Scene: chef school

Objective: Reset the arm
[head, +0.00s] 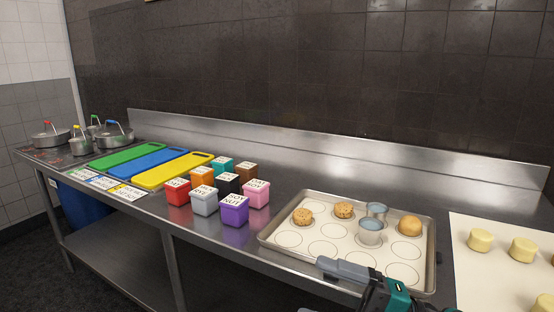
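One gripper, which I take to be my right (314,288), shows at the bottom edge, with its arm coming in from the lower right. One dark grey finger reaches left over the front rim of the baking tray (268,236). A bit of what looks like the other finger shows at the frame's bottom edge, apart from the first. The gripper looks open, and nothing shows between the fingers. The rest of it is cut off. My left gripper is not in view.
Dough pieces (480,240) lie on a pale mat (490,275) at right. Labelled boxes (234,210), cutting boards (172,170) and pots (115,135) stand to the left.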

